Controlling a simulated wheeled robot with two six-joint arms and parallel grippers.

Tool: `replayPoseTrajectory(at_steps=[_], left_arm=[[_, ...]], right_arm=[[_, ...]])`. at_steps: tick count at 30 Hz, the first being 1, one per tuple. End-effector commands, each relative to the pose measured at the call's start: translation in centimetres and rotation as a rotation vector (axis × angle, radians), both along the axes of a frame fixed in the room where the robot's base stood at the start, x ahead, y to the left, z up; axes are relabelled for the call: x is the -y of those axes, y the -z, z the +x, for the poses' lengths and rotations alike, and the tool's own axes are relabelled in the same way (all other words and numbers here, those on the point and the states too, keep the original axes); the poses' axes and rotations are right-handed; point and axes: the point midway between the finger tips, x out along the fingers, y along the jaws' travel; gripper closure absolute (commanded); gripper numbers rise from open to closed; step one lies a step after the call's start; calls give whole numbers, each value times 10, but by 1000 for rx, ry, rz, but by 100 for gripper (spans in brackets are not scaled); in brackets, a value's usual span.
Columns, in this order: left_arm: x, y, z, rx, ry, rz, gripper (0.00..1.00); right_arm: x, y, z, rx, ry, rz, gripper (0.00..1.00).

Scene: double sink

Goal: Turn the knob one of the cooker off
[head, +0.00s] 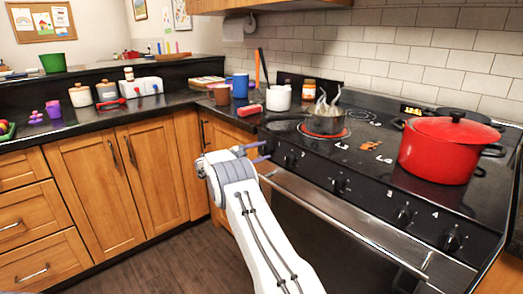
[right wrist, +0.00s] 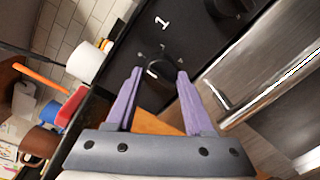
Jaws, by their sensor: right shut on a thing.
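The cooker (head: 370,160) stands on the right in the head view, with a row of black knobs on its sloped front panel. Knob one (right wrist: 160,69) shows in the right wrist view, beside the white "1" label, between my purple fingertips. My right gripper (right wrist: 160,72) is shut on it. In the head view my right gripper (head: 266,151) reaches the left end of the panel and mostly hides that knob. My left gripper is not in view.
A large red pot (head: 438,152) stands on the right of the cooktop. The oven handle (head: 340,221) runs below the knobs. The floor in front is clear.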

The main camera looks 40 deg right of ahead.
Motion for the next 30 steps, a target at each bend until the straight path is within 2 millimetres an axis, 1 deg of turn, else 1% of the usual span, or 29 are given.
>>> replayPoseTrajectory(at_steps=[14, 15, 17, 26, 30], left_arm=[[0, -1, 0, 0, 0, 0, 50], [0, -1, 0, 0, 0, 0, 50], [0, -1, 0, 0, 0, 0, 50], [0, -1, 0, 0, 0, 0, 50], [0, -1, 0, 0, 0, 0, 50]], right_arm=[[-1, 2, 0, -16, -1, 2, 100], [-1, 2, 0, -16, -1, 2, 39], [-1, 2, 0, -16, -2, 1, 18], [0, 1, 0, -14, 0, 0, 18], [-10, -1, 0, -14, -3, 0, 18]])
